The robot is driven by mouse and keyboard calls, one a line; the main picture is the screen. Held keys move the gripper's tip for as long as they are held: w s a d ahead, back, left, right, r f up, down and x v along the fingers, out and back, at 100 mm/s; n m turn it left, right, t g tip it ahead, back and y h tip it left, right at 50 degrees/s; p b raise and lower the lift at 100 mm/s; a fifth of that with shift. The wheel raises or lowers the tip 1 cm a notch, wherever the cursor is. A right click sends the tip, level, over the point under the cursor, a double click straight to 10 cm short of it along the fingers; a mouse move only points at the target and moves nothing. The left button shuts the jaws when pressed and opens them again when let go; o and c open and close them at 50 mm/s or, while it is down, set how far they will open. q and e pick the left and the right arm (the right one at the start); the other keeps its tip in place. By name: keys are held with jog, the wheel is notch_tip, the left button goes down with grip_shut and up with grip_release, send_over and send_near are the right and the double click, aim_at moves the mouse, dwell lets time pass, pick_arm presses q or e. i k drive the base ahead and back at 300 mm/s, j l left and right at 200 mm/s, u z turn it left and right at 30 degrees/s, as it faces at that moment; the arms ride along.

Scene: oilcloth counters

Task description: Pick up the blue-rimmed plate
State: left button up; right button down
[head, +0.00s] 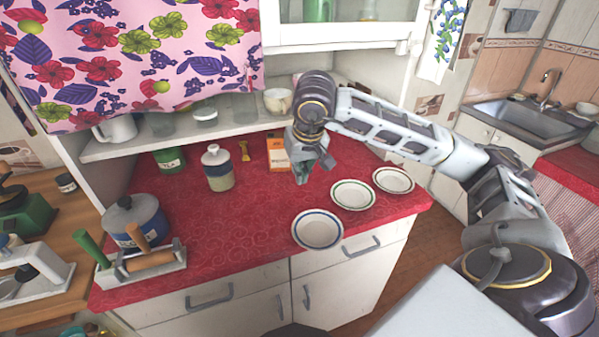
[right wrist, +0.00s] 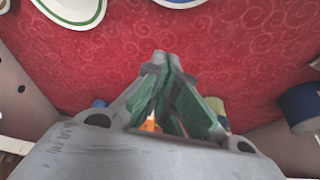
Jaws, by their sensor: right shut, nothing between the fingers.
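The blue-rimmed plate (head: 317,229) lies flat on the red counter (head: 245,225), close to its front edge, nearest of three plates in a slanting row. My right gripper (head: 304,176) is above the counter behind this plate, apart from it, shut and empty, with the fingers pointing down. In the right wrist view the shut green-padded fingers (right wrist: 165,75) show over bare red cloth. A cut-off plate at that view's top edge (right wrist: 180,2) appears to be the blue-rimmed one. My left gripper is not in view.
A green-rimmed plate (head: 353,194) and a red-rimmed plate (head: 393,180) lie to the right. An orange box (head: 278,154) stands just behind my gripper. The middle of the counter is clear.

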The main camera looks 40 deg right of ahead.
aim_at(313, 230)
jog(key=k, duration=1.5)
